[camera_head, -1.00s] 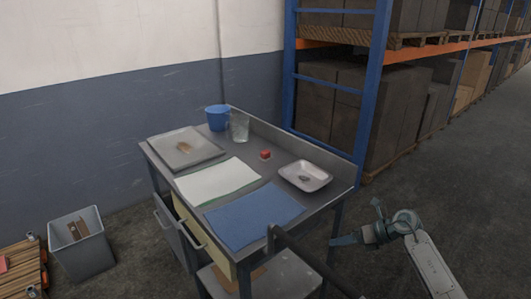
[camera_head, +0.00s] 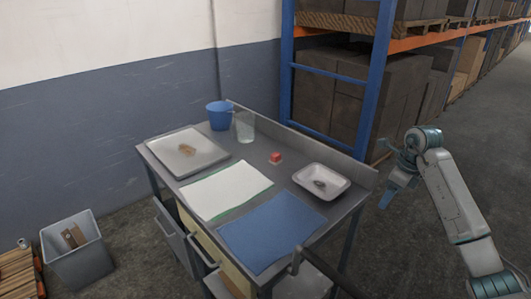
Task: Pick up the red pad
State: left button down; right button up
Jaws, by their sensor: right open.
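The red pad (camera_head: 275,158), a small red block with a pale lower part, lies on the grey worktable (camera_head: 357,187) towards its back edge, between the glass and a small white tray. My right gripper (camera_head: 389,172) is open and empty. It is in the air to the right of the table, well apart from the red pad. My left gripper is out of view.
Around the pad are a blue cup (camera_head: 220,116), a clear glass (camera_head: 245,127), a white tray (camera_head: 321,182), a larger tray (camera_head: 188,151), a white cloth (camera_head: 226,189) and a blue cloth (camera_head: 271,230). A raised rim runs along the table's back. A grey bin (camera_head: 77,252) stands left.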

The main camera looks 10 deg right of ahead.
aim_at(275, 159)
jog(key=i+j, duration=0.55)
jog(key=i, duration=0.15)
jog(key=i+j, duration=0.5)
jog(key=i, duration=0.15)
